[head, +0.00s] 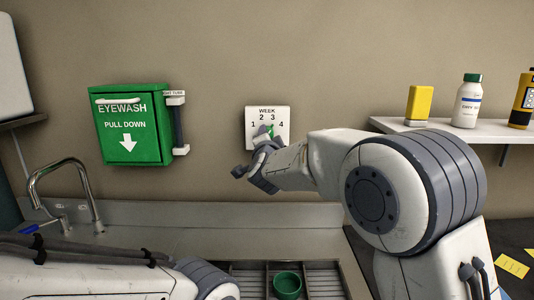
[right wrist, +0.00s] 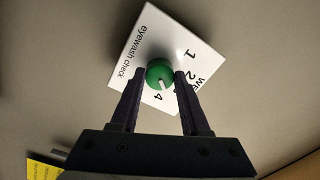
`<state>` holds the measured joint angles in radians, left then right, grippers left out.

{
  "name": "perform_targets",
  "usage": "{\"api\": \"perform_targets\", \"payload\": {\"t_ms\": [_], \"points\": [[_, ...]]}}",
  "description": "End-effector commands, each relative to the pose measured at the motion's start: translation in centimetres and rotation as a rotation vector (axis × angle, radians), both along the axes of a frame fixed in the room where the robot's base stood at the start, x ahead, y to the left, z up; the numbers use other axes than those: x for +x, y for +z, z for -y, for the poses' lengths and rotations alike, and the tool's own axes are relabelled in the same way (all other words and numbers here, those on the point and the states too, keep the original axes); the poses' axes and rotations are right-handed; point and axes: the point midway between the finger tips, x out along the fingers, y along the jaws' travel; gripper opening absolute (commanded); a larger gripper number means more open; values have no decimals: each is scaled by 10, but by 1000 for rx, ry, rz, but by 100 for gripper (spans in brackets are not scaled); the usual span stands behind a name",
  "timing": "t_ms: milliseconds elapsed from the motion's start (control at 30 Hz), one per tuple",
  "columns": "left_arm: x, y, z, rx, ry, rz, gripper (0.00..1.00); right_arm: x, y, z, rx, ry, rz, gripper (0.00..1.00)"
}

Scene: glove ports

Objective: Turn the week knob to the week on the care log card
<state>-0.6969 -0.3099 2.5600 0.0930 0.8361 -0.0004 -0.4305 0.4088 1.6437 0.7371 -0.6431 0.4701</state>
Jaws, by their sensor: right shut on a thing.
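The white week plate (head: 283,113) is on the back wall, with the numbers 1 to 4 around a green knob (head: 271,131). In the right wrist view the plate (right wrist: 146,38) looks tilted and also reads "eyewash check". The knob (right wrist: 159,72) sits between my right gripper's fingers (right wrist: 160,82), which are shut on it. Its white mark points down in that view, near the 4; a finger partly covers the numbers beside it. My right gripper also shows in the head view (head: 262,157). My left gripper is out of view. I cannot identify the care log card.
A green eyewash box (head: 131,125) hangs on the wall at left, above a tap (head: 65,180). A shelf (head: 440,128) at right holds bottles and a yellow box. A green cup (head: 287,284) stands below. Yellow notes (head: 512,265) lie at right, unreadable.

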Motion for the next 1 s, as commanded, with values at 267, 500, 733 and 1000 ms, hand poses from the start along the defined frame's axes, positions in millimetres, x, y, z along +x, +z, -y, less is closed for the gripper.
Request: {"api": "perform_targets", "payload": {"t_ms": [267,500,733,1000], "points": [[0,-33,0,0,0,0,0,0,-3,0,226,-2,1,0],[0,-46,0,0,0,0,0,0,-2,0,355,-2,1,0],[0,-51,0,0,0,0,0,0,0,0,414,-2,-1,0],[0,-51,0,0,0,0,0,0,0,0,429,-3,-1,0]]}}
